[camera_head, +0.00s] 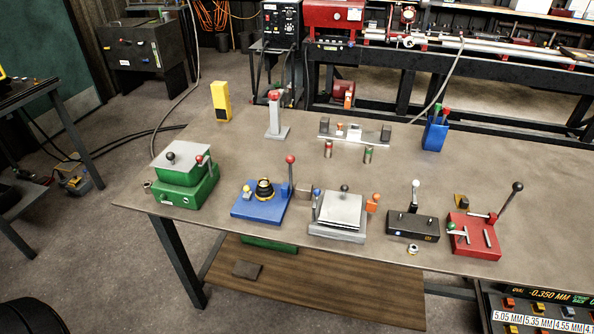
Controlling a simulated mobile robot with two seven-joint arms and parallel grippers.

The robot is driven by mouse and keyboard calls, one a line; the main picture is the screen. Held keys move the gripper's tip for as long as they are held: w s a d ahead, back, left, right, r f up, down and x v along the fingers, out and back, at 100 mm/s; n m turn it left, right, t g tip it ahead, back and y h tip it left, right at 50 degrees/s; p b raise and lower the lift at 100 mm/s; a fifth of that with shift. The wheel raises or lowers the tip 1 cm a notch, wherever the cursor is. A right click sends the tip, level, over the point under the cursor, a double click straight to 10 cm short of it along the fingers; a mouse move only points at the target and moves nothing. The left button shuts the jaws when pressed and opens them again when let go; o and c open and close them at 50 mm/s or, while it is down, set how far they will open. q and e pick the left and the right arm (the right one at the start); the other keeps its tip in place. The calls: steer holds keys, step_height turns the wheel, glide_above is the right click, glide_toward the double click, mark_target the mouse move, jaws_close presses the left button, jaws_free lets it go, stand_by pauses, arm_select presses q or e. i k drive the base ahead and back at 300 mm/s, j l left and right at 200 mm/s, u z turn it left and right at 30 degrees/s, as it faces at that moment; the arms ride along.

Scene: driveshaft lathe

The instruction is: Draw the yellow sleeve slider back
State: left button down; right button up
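A blue fixture (262,211) stands near the front of the table, left of the middle. It carries a dark round part with a yellow ring (264,189), a small yellow knob (247,189) at its left and an upright lever with a red ball (290,160) at its right. A small dark and yellow block (461,201) sits at the back of the red fixture (474,238) on the right. I cannot tell which of these yellow parts is the sleeve slider. Neither of my grippers is in view.
The table (235,150) also holds a green box fixture (186,182), a grey plate fixture (339,212), a black lever block (413,226), a yellow block (220,101), a red-topped post (275,112) and a blue cup (435,134). Its middle is mostly clear.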

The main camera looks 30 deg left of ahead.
mark_target(248, 195)
steer(key=u, duration=1.25)
